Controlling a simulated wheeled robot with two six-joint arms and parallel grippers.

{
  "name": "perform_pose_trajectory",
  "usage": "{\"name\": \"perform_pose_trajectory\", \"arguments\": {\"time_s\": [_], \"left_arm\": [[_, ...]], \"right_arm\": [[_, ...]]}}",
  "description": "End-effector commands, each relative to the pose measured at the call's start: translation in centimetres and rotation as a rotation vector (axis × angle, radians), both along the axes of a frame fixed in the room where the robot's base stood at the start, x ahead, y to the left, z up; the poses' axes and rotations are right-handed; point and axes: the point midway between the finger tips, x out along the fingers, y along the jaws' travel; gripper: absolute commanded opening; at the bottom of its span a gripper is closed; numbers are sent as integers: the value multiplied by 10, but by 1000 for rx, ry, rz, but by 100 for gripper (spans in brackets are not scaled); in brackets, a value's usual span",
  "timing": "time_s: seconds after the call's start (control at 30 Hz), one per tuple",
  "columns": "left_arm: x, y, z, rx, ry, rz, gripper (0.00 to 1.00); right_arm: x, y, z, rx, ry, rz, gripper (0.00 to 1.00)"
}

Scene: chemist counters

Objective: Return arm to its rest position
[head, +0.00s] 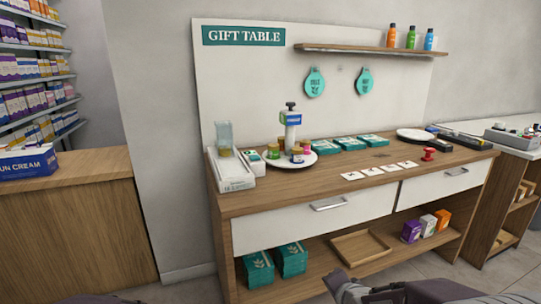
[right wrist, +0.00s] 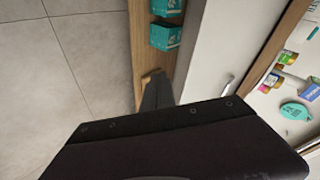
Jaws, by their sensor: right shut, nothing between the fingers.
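My right gripper (right wrist: 157,88) shows in the right wrist view beyond its large dark body, with its fingers together and nothing between them. It points over the lower shelf side of the gift table and is apart from the goods. In the head view, dark parts of my arms show only along the bottom edge, the larger one at the lower right in front of the table (head: 270,204). My left gripper cannot be seen in either view.
The tabletop holds a white round stand (head: 291,162), teal boxes (head: 349,143), white cards and a red stamp (head: 428,154). The lower shelf holds a wooden tray (head: 361,246) and small boxes. A wooden counter (head: 75,220) stands left. Tiled floor (right wrist: 70,60) is clear.

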Motion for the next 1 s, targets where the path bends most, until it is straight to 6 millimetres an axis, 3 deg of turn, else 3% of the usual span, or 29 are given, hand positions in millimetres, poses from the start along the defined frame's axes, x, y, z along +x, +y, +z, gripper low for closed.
{"name": "perform_pose_trajectory", "arguments": {"time_s": [0.1, 0.2, 0.3, 0.4, 0.47, 0.67, 0.9, 1.0], "left_arm": [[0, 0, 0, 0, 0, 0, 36], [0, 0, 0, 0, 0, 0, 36], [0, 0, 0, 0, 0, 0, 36], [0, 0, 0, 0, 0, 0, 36], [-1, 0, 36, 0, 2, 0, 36], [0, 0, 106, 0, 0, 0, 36], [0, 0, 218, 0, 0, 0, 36], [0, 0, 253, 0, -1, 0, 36]], "right_arm": [[-61, -14, -39, -213, 246, 188, 0], [-113, -15, -64, -338, 437, 405, 0], [-161, -14, -82, -422, 599, 650, 0], [-188, -14, -86, -495, 672, 892, 0], [-187, -14, -49, -503, 664, 900, 0], [-186, -14, 20, -502, 663, 897, 0], [-186, -14, 132, -502, 662, 896, 0], [-186, -14, 167, -502, 662, 896, 0]]}}
